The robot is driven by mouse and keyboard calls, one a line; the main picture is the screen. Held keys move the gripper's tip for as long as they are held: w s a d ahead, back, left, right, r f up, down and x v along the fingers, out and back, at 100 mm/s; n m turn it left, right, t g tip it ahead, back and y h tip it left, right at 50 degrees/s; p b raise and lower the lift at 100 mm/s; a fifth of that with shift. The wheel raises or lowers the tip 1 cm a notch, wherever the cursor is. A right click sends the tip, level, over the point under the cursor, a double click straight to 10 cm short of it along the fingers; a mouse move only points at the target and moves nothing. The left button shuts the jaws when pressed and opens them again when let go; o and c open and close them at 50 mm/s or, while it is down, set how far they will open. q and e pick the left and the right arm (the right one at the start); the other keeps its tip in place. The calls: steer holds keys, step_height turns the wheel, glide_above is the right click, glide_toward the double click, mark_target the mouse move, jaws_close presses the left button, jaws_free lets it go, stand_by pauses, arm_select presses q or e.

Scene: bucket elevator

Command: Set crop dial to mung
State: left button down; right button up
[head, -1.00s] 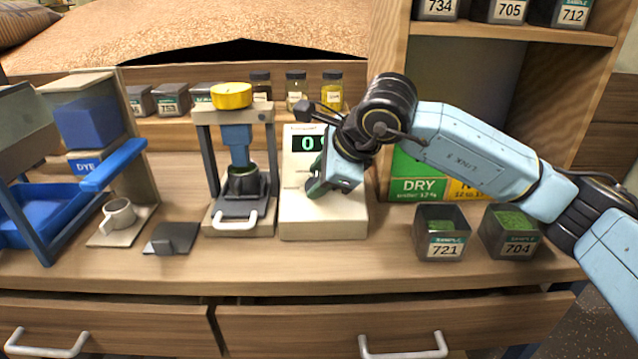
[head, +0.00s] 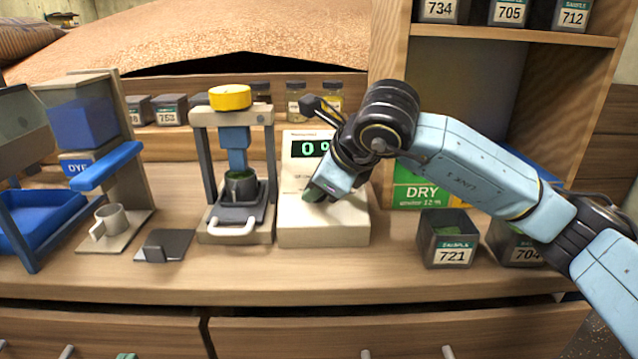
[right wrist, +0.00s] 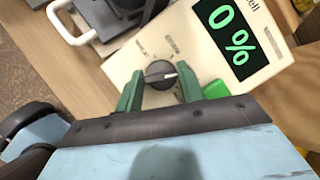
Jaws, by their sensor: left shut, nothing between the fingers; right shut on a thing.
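The cream moisture meter (head: 335,235) stands on the bench, its display reading 0 in the head view and 0 % in the right wrist view. Its dark round crop dial (right wrist: 158,80) has a white pointer mark toward the right of the right wrist view; the crop labels around it are too small to read. My right gripper (right wrist: 160,73) has its green fingers on both sides of the dial and is shut on it. In the head view this gripper (head: 320,192) covers the dial. My left gripper (head: 126,356) shows only its green tips at the bottom edge, shut and empty.
A green button (right wrist: 215,90) is close beside the right finger. A press (head: 235,200) with a yellow knob stands left of the meter. Sample boxes 721 (head: 450,255) and 704 (head: 520,254) stand to the right. Bench in front of the meter is clear.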

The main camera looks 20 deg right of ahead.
arm_select(q)
steer(key=shift+r, duration=0.1)
arm_select(e)
steer(key=o, duration=1)
steer(key=shift+s+r, duration=0.1)
steer(key=shift+r, duration=0.05)
arm_select(q)
steer(key=s+a+f+g+y+p, duration=0.3)
steer(key=s+f+g, duration=0.4)
steer(key=f, duration=0.5)
steer(key=shift+s+a+f+n+g+p, duration=0.2)
steer(key=shift+s+a+n+g+p, duration=0.15)
steer(key=shift+a+g, duration=0.8)
arm_select(e)
steer(key=v, duration=1.3)
arm_select(q)
steer(key=shift+s+d+g, duration=0.1)
steer(key=shift+d+g, duration=0.15)
steer(key=shift+g, duration=0.1)
